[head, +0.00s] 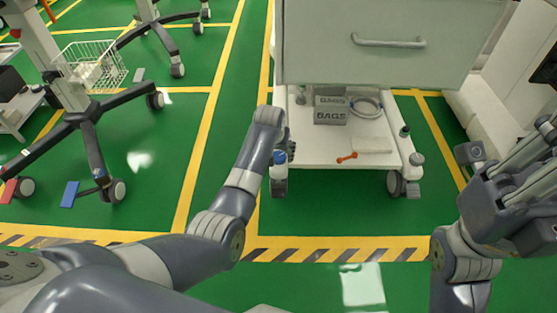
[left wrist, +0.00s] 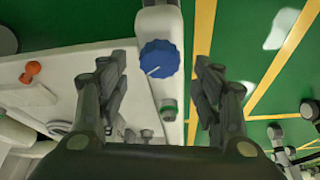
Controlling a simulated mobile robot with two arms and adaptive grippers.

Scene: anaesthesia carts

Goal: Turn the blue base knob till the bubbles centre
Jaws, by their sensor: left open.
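The blue base knob (head: 280,157) sits at the front left corner of the cart's white base (head: 312,158). In the left wrist view the blue knob (left wrist: 158,58) has a white line on its top, pointing to the lower left. My left gripper (head: 287,146) is at that corner, partly hidden by its own wrist. In the left wrist view its fingers (left wrist: 163,92) are open on either side of the knob's line, with nothing between them touching. A small green-ringed fitting (left wrist: 168,105) lies near the knob; no bubbles can be made out. My right gripper (head: 520,185) is at the right edge.
On the cart base stand grey boxes marked BAGS (head: 330,112), a coiled tube (head: 366,107) and an orange-ended item (head: 347,157). The drawer front (head: 390,65) hangs above the base. A wheeled stand with a basket (head: 92,68) is at left. Green floor lies clear between.

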